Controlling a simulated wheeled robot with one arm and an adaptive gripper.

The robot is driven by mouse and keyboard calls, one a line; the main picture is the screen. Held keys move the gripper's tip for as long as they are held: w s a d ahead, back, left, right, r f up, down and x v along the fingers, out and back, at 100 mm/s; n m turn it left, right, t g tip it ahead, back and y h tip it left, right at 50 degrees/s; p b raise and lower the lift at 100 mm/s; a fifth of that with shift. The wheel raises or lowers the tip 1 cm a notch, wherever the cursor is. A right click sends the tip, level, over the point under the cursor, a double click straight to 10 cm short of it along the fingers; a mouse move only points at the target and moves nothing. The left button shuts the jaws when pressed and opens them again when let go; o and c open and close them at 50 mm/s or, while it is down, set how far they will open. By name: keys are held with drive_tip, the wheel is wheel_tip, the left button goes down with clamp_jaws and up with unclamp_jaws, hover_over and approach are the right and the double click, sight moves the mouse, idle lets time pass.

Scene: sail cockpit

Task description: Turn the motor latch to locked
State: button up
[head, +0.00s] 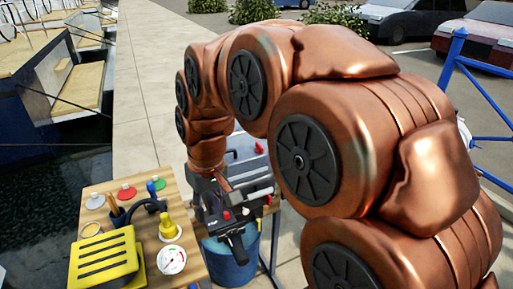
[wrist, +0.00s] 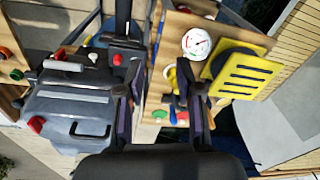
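My gripper (wrist: 155,95) is open in the wrist view, its two dark fingers apart with nothing between them. In the head view my arm reaches down beside the workbench, and the fingertips are hard to make out. A dark device with a small red knob (wrist: 117,60) lies just beyond the left finger in the wrist view; the device (head: 236,241) also shows in the head view, above a blue bucket. It may be the motor latch, but I cannot tell for sure, nor its setting. The gripper appears apart from it.
A grey case (wrist: 65,108) with red catches lies left of the fingers. A wooden board (head: 190,255) holds a yellow slotted block (head: 103,258), a white gauge (head: 172,260), a yellow knob-like piece (head: 169,229) and coloured discs. The blue bucket (head: 230,268) stands beside the board.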

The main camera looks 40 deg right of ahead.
drive_tip(key=w+d+r+m+t+b, duration=0.1)
drive_tip(key=w+d+t+b, duration=0.1)
drive_tip(key=w+d, duration=0.8)
drive_tip(key=m+t+h+b, duration=0.2)
approach(259, 144)
drive_tip(key=f, duration=0.1)
drive_tip(key=shift+g, duration=0.3)
drive_tip(key=shift+w+p+x, duration=0.15)
drive_tip(key=shift+p+x, duration=0.35)
drive_tip(key=shift+x, duration=1.5)
drive_tip(key=shift+w+p+x, duration=0.15)
drive_tip(key=shift+p+x, duration=0.3)
drive_tip(key=shift+x, duration=1.5)
drive_tip(key=shift+r, duration=0.15)
clamp_jaws()
